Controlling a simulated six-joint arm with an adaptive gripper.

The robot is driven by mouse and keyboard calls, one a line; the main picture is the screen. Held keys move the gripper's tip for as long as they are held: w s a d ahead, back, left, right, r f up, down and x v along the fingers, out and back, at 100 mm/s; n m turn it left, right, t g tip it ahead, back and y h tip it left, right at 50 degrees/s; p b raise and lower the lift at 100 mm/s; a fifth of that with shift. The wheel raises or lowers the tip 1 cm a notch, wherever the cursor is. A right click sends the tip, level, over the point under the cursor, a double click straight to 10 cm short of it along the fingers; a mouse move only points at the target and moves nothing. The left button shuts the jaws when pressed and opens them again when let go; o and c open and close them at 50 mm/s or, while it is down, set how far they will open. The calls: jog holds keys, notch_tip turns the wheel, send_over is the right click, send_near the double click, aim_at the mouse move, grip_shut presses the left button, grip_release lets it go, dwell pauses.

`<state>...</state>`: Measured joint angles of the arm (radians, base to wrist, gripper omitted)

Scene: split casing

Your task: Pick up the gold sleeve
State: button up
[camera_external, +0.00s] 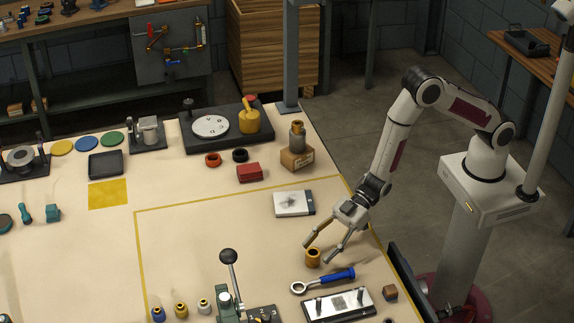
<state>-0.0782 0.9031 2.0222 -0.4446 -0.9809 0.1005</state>
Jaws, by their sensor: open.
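A short gold sleeve (313,258) stands upright on the table inside the yellow-lined area. Its dark hole faces up. My gripper (318,252) is open and points down over it, one finger to its left and the other to its right. From this view I cannot tell whether the fingers are level with the sleeve or touch it. Another gold-coloured piece (181,310) stands at the front, between a blue piece (158,314) and a silver piece (204,306).
A blue-handled ring wrench (325,281) and a plate with two pins (338,305) lie in front of the sleeve. A small brown block (390,292) is to the right. A lever press (229,290) stands front left. A white-and-dark box (293,203) lies behind. Table left of the sleeve is clear.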

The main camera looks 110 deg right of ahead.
aim_at(318, 249)
jog(key=shift+x, duration=1.5)
jog(key=c, duration=1.4)
